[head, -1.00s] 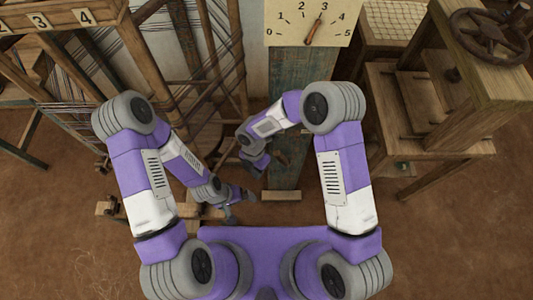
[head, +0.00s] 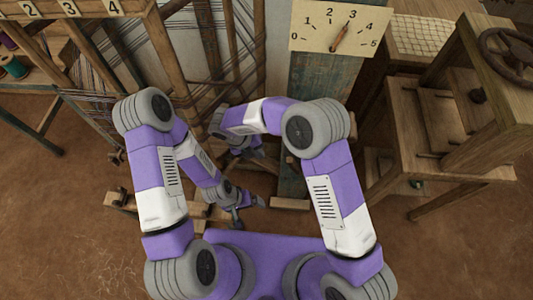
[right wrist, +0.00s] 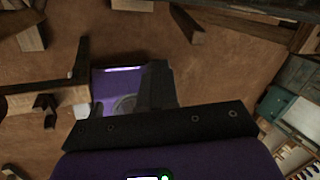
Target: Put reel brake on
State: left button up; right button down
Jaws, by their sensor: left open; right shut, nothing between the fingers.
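I cannot make out the reel brake with certainty. In the head view, low wooden bars (head: 120,200) lie by the foot of the loom, beside and behind my left gripper. My left gripper (head: 243,213) is open and low near these bars; its fingers are small and partly hidden. My right gripper (head: 258,152) is above it in the picture, in front of the loom, shut with nothing held. In the right wrist view, its dark finger (right wrist: 157,85) stands over the brown floor. A wooden bar with a dark bracket (right wrist: 45,105) shows at the left.
A dial board (head: 340,27) with a pointer near 3 sits above a green post (head: 318,95). A wooden frame with a dark handwheel (head: 508,52) stands at the right. The loom posts and threads (head: 205,60) fill the upper left. The front floor is clear.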

pick_arm(q)
jog(key=shift+f+b, duration=1.65)
jog(key=shift+f, duration=0.1)
pick_arm(e)
jog(key=w+d+f, duration=0.1)
jog(key=d+f, duration=0.6)
jog(key=shift+w+d+f, duration=0.2)
jog(key=shift+w, duration=0.15)
